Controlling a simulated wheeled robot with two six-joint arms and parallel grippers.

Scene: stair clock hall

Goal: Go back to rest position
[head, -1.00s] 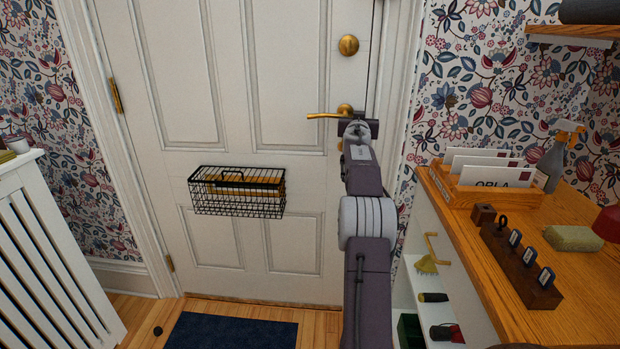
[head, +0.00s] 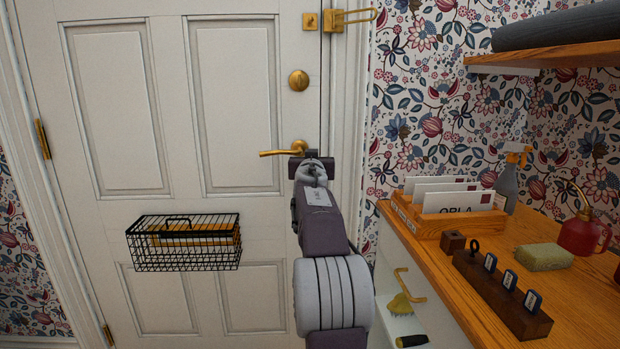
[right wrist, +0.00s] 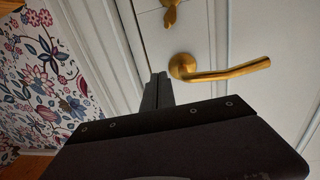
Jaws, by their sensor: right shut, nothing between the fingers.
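My right arm reaches up the middle of the head view, and my right gripper (head: 311,155) is at the white door (head: 235,225), just right of the brass lever handle (head: 284,149). In the right wrist view the shut fingers (right wrist: 158,91) stand beside the handle (right wrist: 222,69), apart from it in the picture, with nothing between them. The handle lies level. The door looks closed. My left gripper is not in view.
A black wire basket (head: 185,243) hangs on the door. On the right a wooden-topped cabinet (head: 440,262) holds a letter rack (head: 437,222), a key block (head: 500,296), a sponge (head: 543,257) and a red oil can (head: 583,234). A shelf (head: 555,57) juts out above.

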